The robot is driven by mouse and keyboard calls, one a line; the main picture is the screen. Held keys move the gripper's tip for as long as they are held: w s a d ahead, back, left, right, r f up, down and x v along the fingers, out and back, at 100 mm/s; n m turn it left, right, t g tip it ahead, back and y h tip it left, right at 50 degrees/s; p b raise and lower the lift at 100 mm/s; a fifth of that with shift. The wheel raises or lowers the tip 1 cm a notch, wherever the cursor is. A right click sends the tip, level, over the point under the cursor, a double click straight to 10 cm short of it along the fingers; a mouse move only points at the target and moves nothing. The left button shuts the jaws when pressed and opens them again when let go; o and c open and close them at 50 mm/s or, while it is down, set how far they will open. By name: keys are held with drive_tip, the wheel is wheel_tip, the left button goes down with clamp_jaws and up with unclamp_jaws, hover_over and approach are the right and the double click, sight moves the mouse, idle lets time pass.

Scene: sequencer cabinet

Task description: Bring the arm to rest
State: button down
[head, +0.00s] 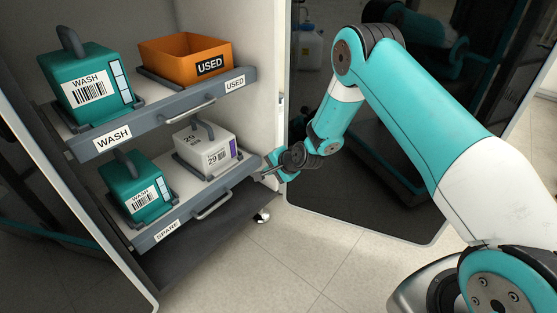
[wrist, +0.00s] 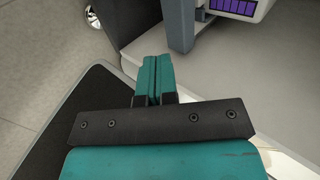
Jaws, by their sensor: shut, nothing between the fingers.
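My arm reaches in from the right in the head view, bent at a high elbow. My gripper (head: 268,173) is near the right end of the lower shelf, by the white 29 box, and looks small there. In the wrist view my gripper (wrist: 152,78) shows its two teal fingers side by side, pressed together with nothing between them. The fingertips point toward the grey shelf post. Whether they touch anything cannot be told.
A dark glossy door (head: 390,205) stands behind my arm. The floor in front (head: 330,270) is clear.

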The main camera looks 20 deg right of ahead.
drive_tip(key=s+a+r+n+g+p, duration=0.1)
drive_tip(key=s+a+r+n, duration=0.15)
drive_tip(key=s+r, duration=0.4)
drive_tip(key=s+a+r+n+g+y, duration=0.1)
drive_tip(key=s+a+r+n+g, duration=0.2)
drive_tip(key=r, duration=0.7)
drive_tip(key=s+a+r+n+p, duration=0.1)
drive_tip(key=s+a+r+n, duration=0.1)
drive_tip(key=s+r+n, duration=0.45)
drive_tip(key=s+d+r+n+g+h+p, duration=0.15)
drive_tip(key=s+r+n, duration=0.35)
drive_tip(key=s, duration=0.7)
drive_tip(key=s+r+n+g+b, duration=0.1)
drive_tip(key=s+r+n+g, duration=0.15)
drive_tip(key=s+r, duration=0.65)
wheel_tip(320, 180, up, 36)
drive_tip(key=s+p, duration=0.2)
drive_tip(key=p, duration=3.6)
drive_tip(key=shift+r, duration=0.15)
drive_tip(key=shift+d+m, duration=0.1)
drive_tip(key=shift+m, duration=0.15)
